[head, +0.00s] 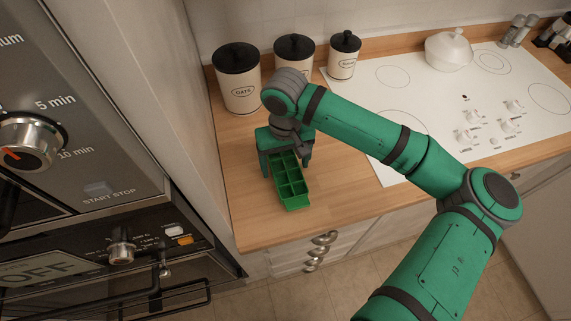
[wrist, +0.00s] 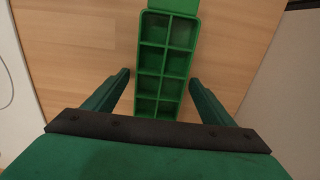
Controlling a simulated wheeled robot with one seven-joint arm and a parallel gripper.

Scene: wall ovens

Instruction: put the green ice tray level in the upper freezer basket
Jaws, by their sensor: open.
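The green ice tray (head: 290,180) lies on the wooden counter, with its rows of square compartments facing up. My gripper (head: 285,160) is above the counter at the tray's far end. In the wrist view the tray (wrist: 165,62) runs up the middle of the picture, between the two fingers of my gripper (wrist: 160,85). The fingers are spread, with a gap on each side of the tray. The tray's nearest end is partly hidden by the gripper body. No freezer basket shows in either view.
Cream canisters with black lids (head: 237,80) stand behind my gripper at the wall. A white cooktop (head: 400,105) with a white pot (head: 448,50) is to the right. Wall ovens (head: 70,150) stand close on the left. The counter (head: 345,185) right of the tray is clear.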

